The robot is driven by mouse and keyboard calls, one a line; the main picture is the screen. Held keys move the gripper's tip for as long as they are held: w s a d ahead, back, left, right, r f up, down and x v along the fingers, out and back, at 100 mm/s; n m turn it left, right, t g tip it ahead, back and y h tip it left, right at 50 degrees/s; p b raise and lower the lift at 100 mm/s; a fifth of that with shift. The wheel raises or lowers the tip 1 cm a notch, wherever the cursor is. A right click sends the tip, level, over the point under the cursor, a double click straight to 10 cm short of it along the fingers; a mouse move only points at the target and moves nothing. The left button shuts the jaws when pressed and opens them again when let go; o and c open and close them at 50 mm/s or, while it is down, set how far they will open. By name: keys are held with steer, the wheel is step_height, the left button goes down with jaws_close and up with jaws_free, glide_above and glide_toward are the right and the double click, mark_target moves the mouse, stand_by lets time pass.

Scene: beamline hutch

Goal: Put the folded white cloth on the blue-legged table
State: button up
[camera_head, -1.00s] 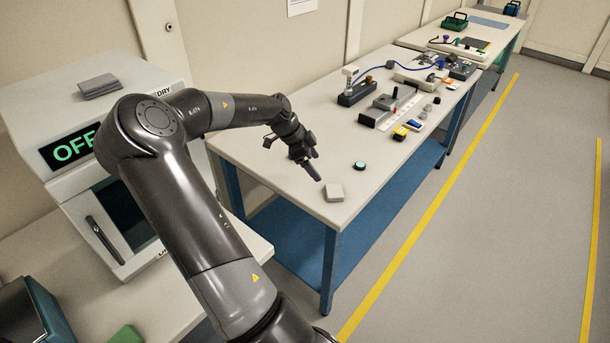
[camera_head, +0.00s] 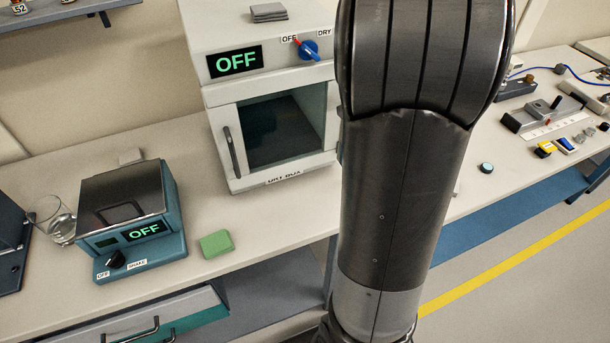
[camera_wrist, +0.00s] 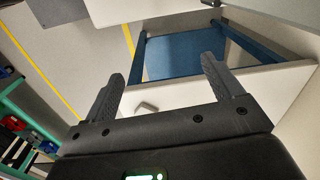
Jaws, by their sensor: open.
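The folded white cloth (camera_wrist: 146,108) lies on the pale top of the blue-legged table (camera_wrist: 188,92), near a table edge, in the wrist view. My gripper (camera_wrist: 158,70) is open and empty, its two fingers spread. In the picture the cloth appears between the fingers, nearer the left one; the gap between gripper and cloth is hard to judge. In the head view, the blue-legged table (camera_head: 520,172) shows at the right, while my arm covers my gripper and most or all of the cloth.

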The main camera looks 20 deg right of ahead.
steer(key=s+a+r+n+t, duration=0.1)
steer(key=s+a+r+n, duration=0.3)
steer(key=a, duration=0.3)
steer(key=s+a+r+n+t, duration=0.2)
steer(key=s+a+r+n, duration=0.2)
steer(key=a+n, duration=0.3)
steer(key=s+a+r+n+t, duration=0.2)
steer(key=s+a+r+n, duration=0.2)
steer(key=a, duration=0.5)
steer(key=shift+s+a+n, duration=0.2)
steer(key=shift+s+n, duration=0.6)
steer(key=shift+n, duration=0.1)
